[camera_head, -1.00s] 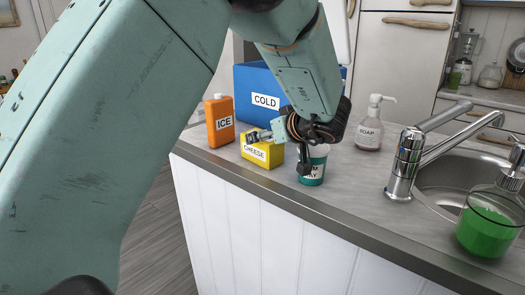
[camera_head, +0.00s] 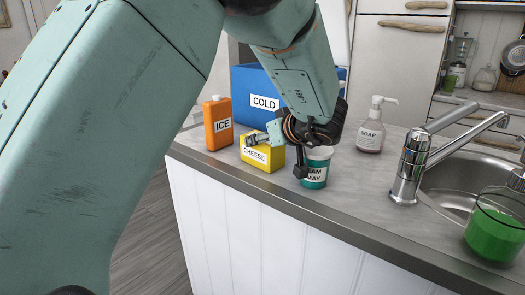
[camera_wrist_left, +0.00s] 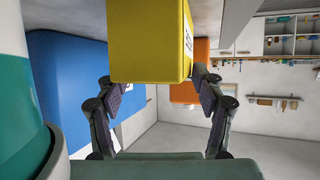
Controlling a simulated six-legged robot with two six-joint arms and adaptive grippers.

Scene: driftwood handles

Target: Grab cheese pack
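The yellow cheese pack (camera_head: 263,158) stands on the counter near its front edge, with a white CHEESE label. My left gripper (camera_head: 279,155) is open at the pack: one finger is over its upper left part, the other hangs to its right, in front of the cup. In the left wrist view the pack (camera_wrist_left: 148,40) lies between the two spread fingers (camera_wrist_left: 157,85). I cannot tell whether either finger touches it. My right gripper is not in view.
A teal and white cup (camera_head: 316,172) stands close right of the pack. An orange ICE bottle (camera_head: 218,124) is to its left, a blue COLD box (camera_head: 247,85) behind. A soap bottle (camera_head: 370,135), tap (camera_head: 410,165) and green-filled dispenser (camera_head: 492,235) are further right.

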